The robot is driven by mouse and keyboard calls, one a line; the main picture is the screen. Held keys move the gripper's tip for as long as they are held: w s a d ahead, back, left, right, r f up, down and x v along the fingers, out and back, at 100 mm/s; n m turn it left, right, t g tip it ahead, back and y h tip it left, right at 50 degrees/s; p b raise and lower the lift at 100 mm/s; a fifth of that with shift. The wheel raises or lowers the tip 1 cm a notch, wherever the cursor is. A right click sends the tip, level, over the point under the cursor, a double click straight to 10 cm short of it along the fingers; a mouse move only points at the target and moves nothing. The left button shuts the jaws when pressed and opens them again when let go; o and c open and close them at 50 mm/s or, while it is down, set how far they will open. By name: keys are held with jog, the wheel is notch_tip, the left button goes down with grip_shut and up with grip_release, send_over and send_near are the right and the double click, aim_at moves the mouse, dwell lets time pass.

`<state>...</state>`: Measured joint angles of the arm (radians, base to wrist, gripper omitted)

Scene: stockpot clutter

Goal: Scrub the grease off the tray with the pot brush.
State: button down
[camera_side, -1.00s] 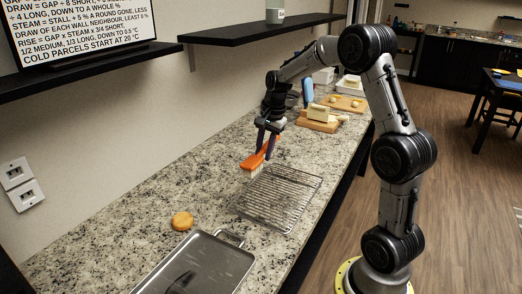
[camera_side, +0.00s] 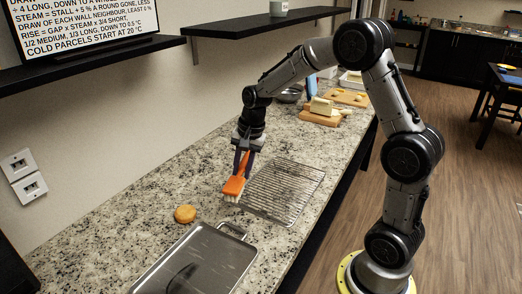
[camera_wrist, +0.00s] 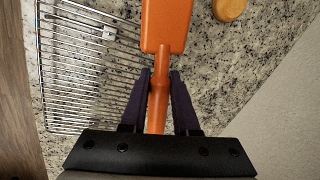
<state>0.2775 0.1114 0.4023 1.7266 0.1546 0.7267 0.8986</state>
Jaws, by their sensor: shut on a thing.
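The pot brush has an orange head and handle (camera_side: 235,185) with pale bristles facing down. My gripper (camera_side: 244,160) is shut on its handle and holds it tilted above the counter, beside the left edge of the wire rack. In the wrist view the orange brush (camera_wrist: 165,25) runs up from between my two dark fingers (camera_wrist: 160,90). The metal tray (camera_side: 222,243) lies at the front of the counter, nearer the camera than the brush. A dark patch of grease (camera_side: 182,277) shows on its floor. The brush is apart from the tray.
A wire rack (camera_side: 284,190) lies on the counter right of the brush. A round tan thing (camera_side: 185,214) lies left of the tray's far end. Wooden boards (camera_side: 318,119) with pale blocks and a dark bowl (camera_side: 290,93) stand farther back. A wall shelf (camera_side: 250,30) hangs above.

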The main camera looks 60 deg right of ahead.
jog(key=s+a+f+n, duration=0.1)
jog(key=a+f+n, duration=0.15)
jog(key=a, duration=0.95)
jog(key=n+y, duration=0.1)
jog(key=n, duration=0.2)
send_near(200, 270)
jog(key=w+d+r, duration=0.2)
jog(key=d, duration=0.1)
jog(key=shift+g, duration=0.4)
jog(key=shift+s+a+f, duration=0.1)
jog(key=shift+f, duration=1.75)
jog(key=shift+s+f, duration=0.1)
jog(key=shift+f, duration=1.8)
jog(key=shift+w+f, duration=0.25)
jog(key=shift+f, duration=0.05)
jog(key=shift+w, duration=1.55)
jog(key=shift+s, duration=1.8)
jog(key=shift+a, duration=0.8)
jog(key=shift+w+a, duration=0.2)
jog(key=shift+w, duration=1.55)
jog(key=shift+s, duration=1.75)
jog(key=shift+a, duration=0.7)
jog(key=shift+w+a, duration=0.1)
jog(key=shift+a, duration=0.1)
jog(key=shift+w, duration=1.6)
jog(key=shift+s, duration=1.7)
notch_tip(200, 270, up, 8)
